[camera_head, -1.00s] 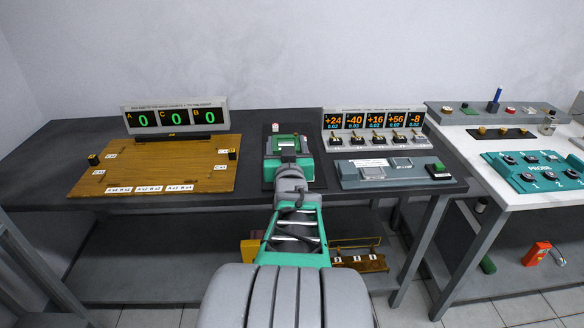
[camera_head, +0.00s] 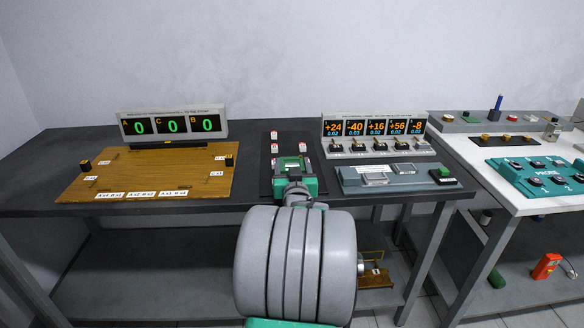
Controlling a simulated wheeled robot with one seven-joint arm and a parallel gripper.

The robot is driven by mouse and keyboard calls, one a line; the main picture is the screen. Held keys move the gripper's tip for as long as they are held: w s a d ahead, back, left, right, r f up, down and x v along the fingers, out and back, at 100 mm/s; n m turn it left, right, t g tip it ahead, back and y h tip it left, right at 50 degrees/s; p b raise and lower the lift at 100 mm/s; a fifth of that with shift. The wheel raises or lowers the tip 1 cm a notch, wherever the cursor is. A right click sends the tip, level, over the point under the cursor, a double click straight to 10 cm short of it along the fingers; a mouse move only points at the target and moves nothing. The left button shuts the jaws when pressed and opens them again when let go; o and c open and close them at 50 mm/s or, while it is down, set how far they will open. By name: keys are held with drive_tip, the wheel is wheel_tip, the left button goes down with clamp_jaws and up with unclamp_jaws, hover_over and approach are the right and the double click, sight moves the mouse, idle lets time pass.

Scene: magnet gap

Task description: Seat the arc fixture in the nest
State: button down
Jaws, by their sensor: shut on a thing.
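My gripper (camera_head: 292,178) is teal and reaches over a dark mat on the middle of the table. A small green piece (camera_head: 290,163) shows at its tips, and the jaws appear shut on it. My wrist hides much of the piece, and I cannot tell whether it is the arc fixture or whether it touches the mat. The dark mat (camera_head: 288,139) carries several small white-and-red marked blocks (camera_head: 274,148) beyond the gripper. I cannot make out which thing is the nest.
A wooden board (camera_head: 140,178) with two dark posts and a three-number display (camera_head: 172,125) stands left. A five-number switch panel (camera_head: 375,130) and a grey-blue box (camera_head: 398,177) with a green button stand right.

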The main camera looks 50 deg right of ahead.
drive_tip(key=c, duration=0.8)
unclamp_jaws()
drive_tip(key=shift+f, duration=0.1)
drive_tip(key=o, duration=0.5)
